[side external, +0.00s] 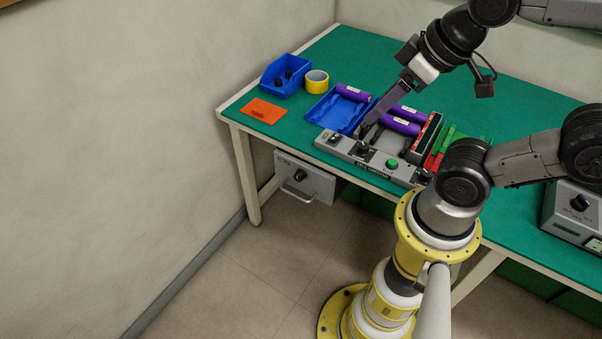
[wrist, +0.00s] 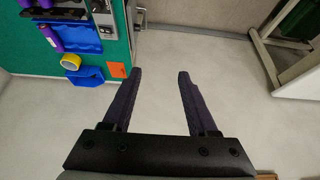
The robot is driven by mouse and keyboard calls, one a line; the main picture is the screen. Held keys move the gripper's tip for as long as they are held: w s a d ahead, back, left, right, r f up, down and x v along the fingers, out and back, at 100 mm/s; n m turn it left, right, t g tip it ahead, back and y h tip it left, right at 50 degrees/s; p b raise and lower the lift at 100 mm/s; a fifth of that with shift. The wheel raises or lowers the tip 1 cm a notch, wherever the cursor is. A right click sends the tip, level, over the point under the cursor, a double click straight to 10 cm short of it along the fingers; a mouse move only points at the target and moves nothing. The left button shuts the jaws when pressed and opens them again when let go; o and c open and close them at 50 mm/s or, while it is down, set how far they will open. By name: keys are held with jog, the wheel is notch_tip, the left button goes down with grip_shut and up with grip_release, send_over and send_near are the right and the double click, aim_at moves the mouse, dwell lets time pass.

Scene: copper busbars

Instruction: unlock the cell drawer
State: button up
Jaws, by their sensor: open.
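The cell drawer (side external: 308,180) is a grey box under the table's front left edge. Its front carries a black knob (side external: 299,175) and a bar handle (side external: 295,193), and it looks closed. The knob's exact angle is too small to read. My gripper (side external: 363,130) is above the front part of the table, near the grey control panel, up and to the right of the drawer. In the wrist view my gripper (wrist: 160,73) is open and empty, with bare floor between and beyond its fingers. I cannot clearly pick out the drawer in the wrist view.
The grey control panel (side external: 345,146) with black knobs and a green button (side external: 392,163) lies along the table's front edge. Purple cells (side external: 401,126), a blue tray (side external: 325,112), a blue bin (side external: 284,75), yellow tape (side external: 317,81) and an orange card (side external: 263,111) lie around. The floor before the drawer is clear.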

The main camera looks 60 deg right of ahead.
jog(key=shift+o, duration=0.6)
jog(key=shift+s+f, duration=0.1)
jog(key=shift+s, duration=0.05)
jog(key=w+d+r+n+g+h, duration=0.35)
jog(key=w+d+n, duration=0.2)
jog(key=w, duration=0.45)
jog(key=w+a+f+n+g+h, duration=0.1)
jog(key=w+f+n+h, duration=0.2)
jog(key=w, duration=0.4)
jog(key=w+a+f+n+g+h, duration=0.1)
jog(key=w+a+f+n+g, duration=0.15)
jog(key=w+f, duration=0.35)
jog(key=w+a+f+n+h, duration=0.2)
jog(key=w+f, duration=0.2)
jog(key=f, duration=0.3)
jog(key=w+a+f+n+h, duration=0.2)
jog(key=w+f+n, duration=0.1)
jog(key=f, duration=0.5)
jog(key=n+h, duration=0.2)
jog(key=n, duration=0.2)
send_near(297, 178)
jog(key=shift+m, duration=0.3)
jog(key=x, duration=0.8)
jog(key=shift+s+d+f, duration=0.1)
jog(key=shift+d, duration=0.15)
